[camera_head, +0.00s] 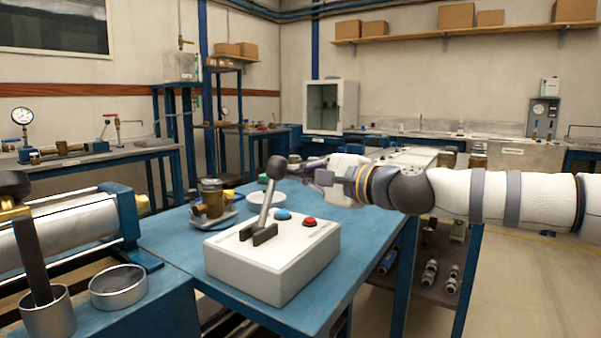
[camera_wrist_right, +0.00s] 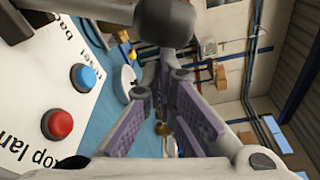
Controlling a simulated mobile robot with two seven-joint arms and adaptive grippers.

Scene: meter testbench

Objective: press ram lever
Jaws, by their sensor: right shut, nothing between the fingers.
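A white control box (camera_head: 272,258) stands on the blue table. Its grey lever (camera_head: 264,205) leans up and to the right and ends in a black knob (camera_head: 276,167). A blue button (camera_head: 283,214) and a red button (camera_head: 309,222) sit on the box top. My right gripper (camera_head: 298,163) is shut and empty, right beside the knob. I cannot tell whether they touch. In the right wrist view the knob (camera_wrist_right: 166,20) is close to the fingers (camera_wrist_right: 165,85), and the blue button (camera_wrist_right: 84,77) and red button (camera_wrist_right: 57,124) show at left. My left gripper is out of view.
A brass fitting on a grey base (camera_head: 212,203) and a white bowl (camera_head: 265,198) stand behind the box on the blue table (camera_head: 180,240). At front left are a large metal cylinder (camera_head: 75,235), a black-knobbed post (camera_head: 36,255) and a round metal cup (camera_head: 118,288).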

